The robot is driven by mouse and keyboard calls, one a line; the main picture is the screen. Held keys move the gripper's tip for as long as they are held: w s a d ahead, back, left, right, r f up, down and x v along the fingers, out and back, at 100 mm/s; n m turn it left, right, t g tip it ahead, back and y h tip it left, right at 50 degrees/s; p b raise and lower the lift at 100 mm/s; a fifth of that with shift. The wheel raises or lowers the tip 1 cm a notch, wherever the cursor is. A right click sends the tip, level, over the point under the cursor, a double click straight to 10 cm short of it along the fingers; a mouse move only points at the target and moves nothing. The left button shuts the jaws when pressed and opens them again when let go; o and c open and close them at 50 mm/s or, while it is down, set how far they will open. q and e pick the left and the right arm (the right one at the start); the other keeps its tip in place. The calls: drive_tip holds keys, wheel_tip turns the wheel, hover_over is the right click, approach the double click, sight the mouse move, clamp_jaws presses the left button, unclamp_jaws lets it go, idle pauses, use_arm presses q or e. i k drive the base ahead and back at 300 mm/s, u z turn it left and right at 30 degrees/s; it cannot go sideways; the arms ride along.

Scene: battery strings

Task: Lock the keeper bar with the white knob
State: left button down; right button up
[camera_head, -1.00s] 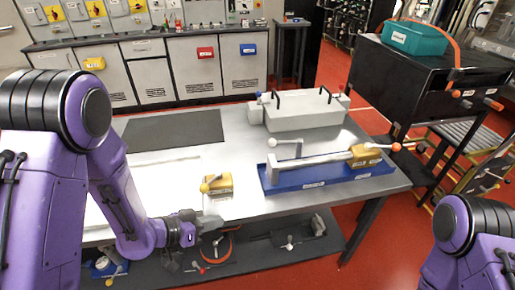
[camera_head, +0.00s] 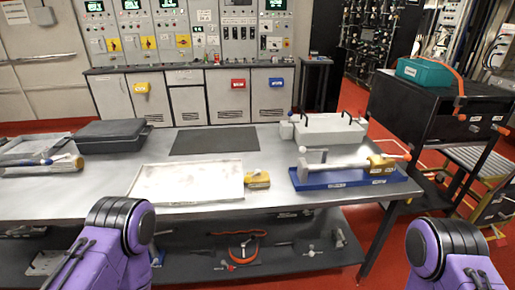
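A blue tray (camera_head: 318,184) sits at the right end of the metal workbench. A grey bar (camera_head: 338,165) lies along it, with a yellow block (camera_head: 379,165) at its right end. A lever with a small white knob (camera_head: 302,149) stands above the bar's left part. Whether the bar is locked is too small to tell. Both of my purple arms show only upper parts at the bottom corners. Both grippers are out of view.
A small yellow block (camera_head: 258,179) sits beside a white flat panel (camera_head: 188,182). A dark case (camera_head: 110,135) and another bar fixture (camera_head: 40,169) are at left. A grey box (camera_head: 330,130) stands behind the blue tray. A black cart (camera_head: 425,110) stands at right.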

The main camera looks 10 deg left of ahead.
sight(301, 149)
drive_tip(key=z, duration=1.05)
drive_tip(key=k, duration=0.1)
drive_tip(key=u, duration=1.55)
drive_tip(key=i, duration=0.7)
drive_tip(key=z, duration=0.75)
